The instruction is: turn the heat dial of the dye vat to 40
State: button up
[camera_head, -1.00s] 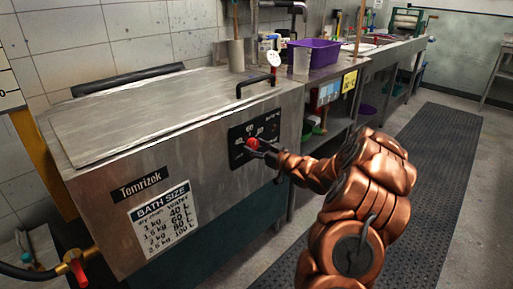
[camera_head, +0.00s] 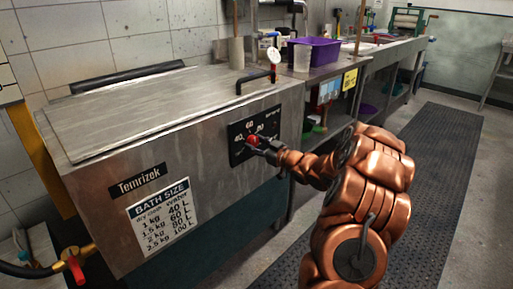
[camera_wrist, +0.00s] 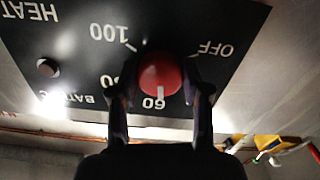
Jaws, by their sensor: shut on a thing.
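The dye vat (camera_head: 95,165) is a large steel box with a flat lid, at the left of the head view. Its black dial panel (camera_head: 237,154) is on the front, near the right end, and fills the top of the wrist view (camera_wrist: 85,45). The red heat dial (camera_head: 252,140) carries a white mark. In the wrist view the dial (camera_wrist: 160,72) has this mark pointing at the 60. OFF and 100 also show there, upside down; another number is partly hidden by a finger. My gripper (camera_wrist: 160,88) is shut on the dial, one finger on each side.
A black lid handle (camera_head: 255,78) sits above the panel. A small black knob (camera_wrist: 47,67) is beside the dial. A purple tub (camera_head: 318,52) stands on the counter behind. A red-handled valve (camera_head: 75,268) is at lower left. Dark matting (camera_head: 445,150) covers clear floor at right.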

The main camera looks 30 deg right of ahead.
jog(key=n+b, duration=0.2)
jog(key=n, duration=0.1)
jog(key=n+b, duration=0.3)
jog(key=shift+d+f+b, duration=0.1)
jog(key=shift+f+b, duration=0.1)
jog(key=shift+b, duration=0.15)
jog(key=shift+r+n+b, duration=0.2)
jog(key=shift+n+b, duration=1.2)
jog(key=shift+n, duration=0.4)
jog(key=o, duration=1.1)
jog(key=shift+o, duration=0.2)
jog(key=v, duration=1.2)
